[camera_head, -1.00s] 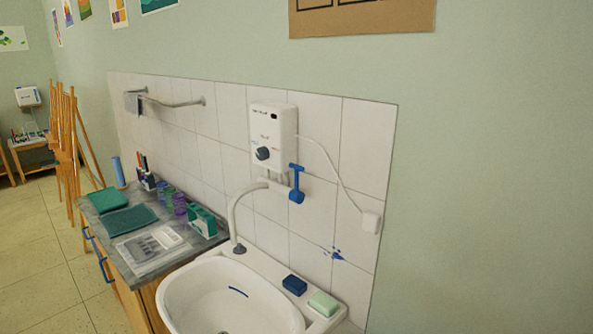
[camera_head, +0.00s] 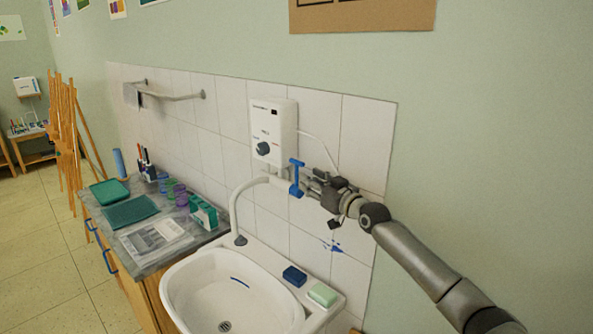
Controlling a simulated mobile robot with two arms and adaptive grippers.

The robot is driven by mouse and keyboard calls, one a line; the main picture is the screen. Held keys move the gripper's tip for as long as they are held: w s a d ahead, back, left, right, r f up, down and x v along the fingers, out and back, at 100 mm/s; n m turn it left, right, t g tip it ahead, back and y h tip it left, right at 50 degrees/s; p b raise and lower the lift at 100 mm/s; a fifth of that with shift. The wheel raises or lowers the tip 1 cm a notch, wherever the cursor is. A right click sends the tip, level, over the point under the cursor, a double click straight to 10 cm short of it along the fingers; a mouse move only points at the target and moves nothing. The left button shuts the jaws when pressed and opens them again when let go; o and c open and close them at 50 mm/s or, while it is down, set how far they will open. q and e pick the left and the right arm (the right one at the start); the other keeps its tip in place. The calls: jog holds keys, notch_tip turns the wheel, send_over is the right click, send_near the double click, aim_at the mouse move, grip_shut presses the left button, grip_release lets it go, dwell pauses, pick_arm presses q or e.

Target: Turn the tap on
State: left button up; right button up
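The tap has a white curved spout (camera_head: 236,203) that rises over the white basin (camera_head: 172,292). A blue lever (camera_head: 296,178) hangs below the white water heater (camera_head: 272,132) on the tiled wall, at the spout's wall end. My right gripper (camera_head: 307,185) comes in from the right with its fingertips beside the blue lever. I cannot tell whether they touch it, or how far apart the fingers are. No water shows from the spout. My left gripper is not in view.
A blue block (camera_head: 294,276) and a pale green soap (camera_head: 323,294) lie on the basin's right rim. The grey counter (camera_head: 172,257) to the left holds cups, trays and a green box (camera_head: 203,211). A towel rail (camera_head: 170,97) is on the wall.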

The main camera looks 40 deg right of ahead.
aim_at(297, 185)
jog(key=shift+w+d, duration=0.2)
jog(key=shift+w, duration=1.7)
jog(key=shift+w+d, duration=0.15)
jog(key=shift+w, duration=1.75)
jog(key=shift+c, duration=0.2)
jog(key=shift+d, duration=0.1)
grip_shut()
